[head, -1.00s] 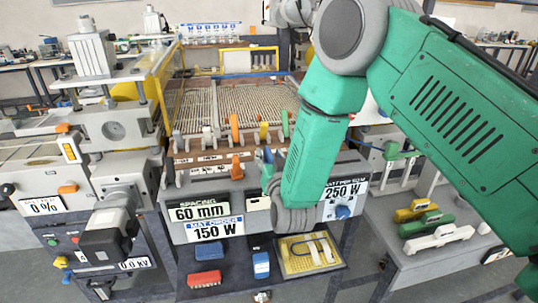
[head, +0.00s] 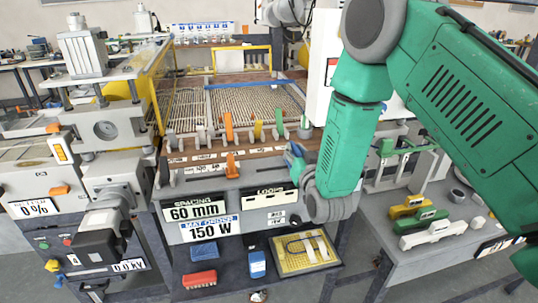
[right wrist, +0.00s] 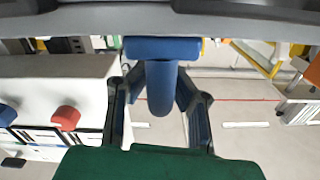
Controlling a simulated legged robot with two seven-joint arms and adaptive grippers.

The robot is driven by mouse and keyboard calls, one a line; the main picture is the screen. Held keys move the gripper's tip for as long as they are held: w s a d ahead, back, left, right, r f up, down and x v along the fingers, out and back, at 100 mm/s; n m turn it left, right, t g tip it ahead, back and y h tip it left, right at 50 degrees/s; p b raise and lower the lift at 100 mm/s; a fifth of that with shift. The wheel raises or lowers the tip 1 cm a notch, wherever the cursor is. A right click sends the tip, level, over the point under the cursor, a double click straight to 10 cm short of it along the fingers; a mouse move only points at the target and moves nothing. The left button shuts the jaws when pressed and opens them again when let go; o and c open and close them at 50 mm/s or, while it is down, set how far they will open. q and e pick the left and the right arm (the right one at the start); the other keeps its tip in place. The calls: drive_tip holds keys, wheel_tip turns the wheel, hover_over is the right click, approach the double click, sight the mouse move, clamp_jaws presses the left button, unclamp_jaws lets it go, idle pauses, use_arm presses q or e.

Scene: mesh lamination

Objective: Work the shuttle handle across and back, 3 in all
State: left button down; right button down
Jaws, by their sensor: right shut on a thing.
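My right gripper (head: 293,155) is at the front ledge of the mesh machine, just right of the orange lever. In the right wrist view its two fingers are closed around the stem of a blue T-shaped handle (right wrist: 162,48), which I take for the shuttle handle. In the head view the gripper and green forearm hide most of this handle. A blue bar (head: 250,84) lies across the wire mesh (head: 255,102) behind the ledge. My left gripper is not in view.
An orange lever (head: 229,126) and other coloured levers stand along the ledge. Panels below read 60 mm and 150 W. Coloured parts (head: 420,222) rest on the right bench.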

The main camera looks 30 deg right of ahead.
drive_tip(key=s+d, duration=0.1)
drive_tip(key=d, duration=0.4)
drive_tip(key=s+d, duration=0.1)
drive_tip(key=d, duration=0.4)
drive_tip(key=s+d, duration=0.2)
drive_tip(key=d, duration=0.4)
drive_tip(key=shift+d, duration=0.1)
drive_tip(key=c, duration=1.5)
unclamp_jaws()
drive_tip(key=shift+d, duration=0.2)
drive_tip(key=shift+d+f, duration=0.1)
drive_tip(key=v, duration=1.2)
drive_tip(key=shift+d, duration=0.1)
